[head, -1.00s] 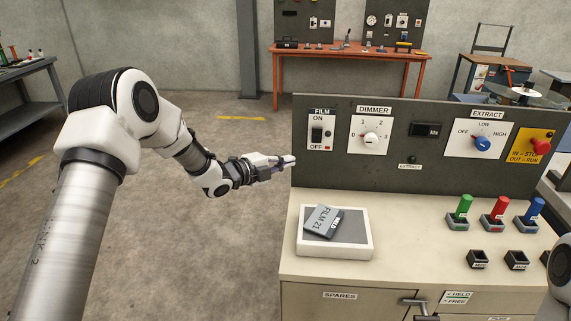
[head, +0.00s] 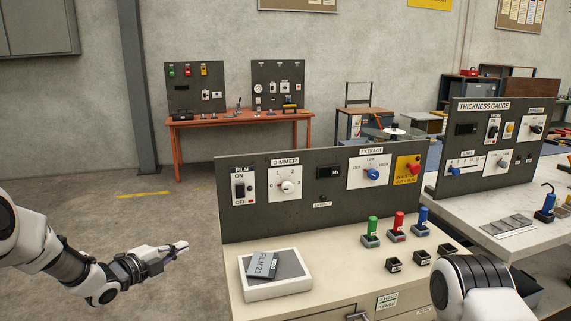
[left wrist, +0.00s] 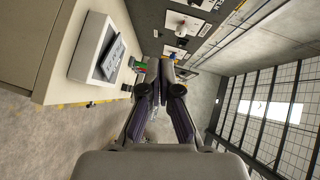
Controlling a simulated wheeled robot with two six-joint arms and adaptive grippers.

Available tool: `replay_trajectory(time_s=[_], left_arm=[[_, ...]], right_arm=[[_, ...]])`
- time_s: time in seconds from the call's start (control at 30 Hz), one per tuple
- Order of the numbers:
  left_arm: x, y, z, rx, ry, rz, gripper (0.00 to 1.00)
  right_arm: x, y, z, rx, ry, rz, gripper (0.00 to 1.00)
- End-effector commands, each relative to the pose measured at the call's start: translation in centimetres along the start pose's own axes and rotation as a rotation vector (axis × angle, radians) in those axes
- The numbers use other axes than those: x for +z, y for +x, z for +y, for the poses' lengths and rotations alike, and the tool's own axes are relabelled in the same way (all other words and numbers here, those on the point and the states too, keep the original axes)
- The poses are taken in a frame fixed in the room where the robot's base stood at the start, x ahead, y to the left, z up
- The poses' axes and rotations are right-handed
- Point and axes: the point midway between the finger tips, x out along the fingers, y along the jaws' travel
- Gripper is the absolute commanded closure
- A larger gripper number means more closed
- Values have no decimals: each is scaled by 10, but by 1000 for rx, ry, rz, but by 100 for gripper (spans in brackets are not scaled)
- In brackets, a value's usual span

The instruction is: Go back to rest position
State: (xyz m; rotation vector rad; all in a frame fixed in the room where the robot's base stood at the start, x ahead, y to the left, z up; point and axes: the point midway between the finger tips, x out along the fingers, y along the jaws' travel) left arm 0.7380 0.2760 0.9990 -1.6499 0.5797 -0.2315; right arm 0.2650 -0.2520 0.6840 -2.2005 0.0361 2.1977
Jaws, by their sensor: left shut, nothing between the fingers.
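My left gripper (head: 181,247) is shut and empty. It hangs in free air to the left of the bench, apart from the panel and the tray. In the left wrist view its fingers (left wrist: 160,78) are together with nothing between them. My right arm shows at the lower right of the head view, over the bench front, but its gripper is out of the picture. A grey FILM 21 box (head: 262,266) lies tilted on the white tray (head: 278,290) on the bench; both also show at the left of the left wrist view.
The dark control panel (head: 320,215) stands along the back of the bench (head: 345,277). Green, red and blue handled plugs (head: 398,222) stand in holders at the right of the bench. A second bench with a THICKNESS GAUGE panel (head: 485,140) stands at right. The floor at left is clear.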

Motion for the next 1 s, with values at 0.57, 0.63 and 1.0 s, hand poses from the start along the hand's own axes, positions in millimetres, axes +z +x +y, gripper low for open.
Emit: replay_trajectory(time_s=[0.57, 0.63, 1.0], left_arm=[[-72, -26, 215, 370, -287, -41, 100], [-88, -48, 258, 459, -407, -100, 100], [-185, -292, 419, 851, -1300, -1058, 100]], right_arm=[[-1, 0, 0, 0, 1, 2, 60], [-1, 0, 0, 0, 1, 2, 60], [-1, 0, 0, 0, 1, 3, 60]])
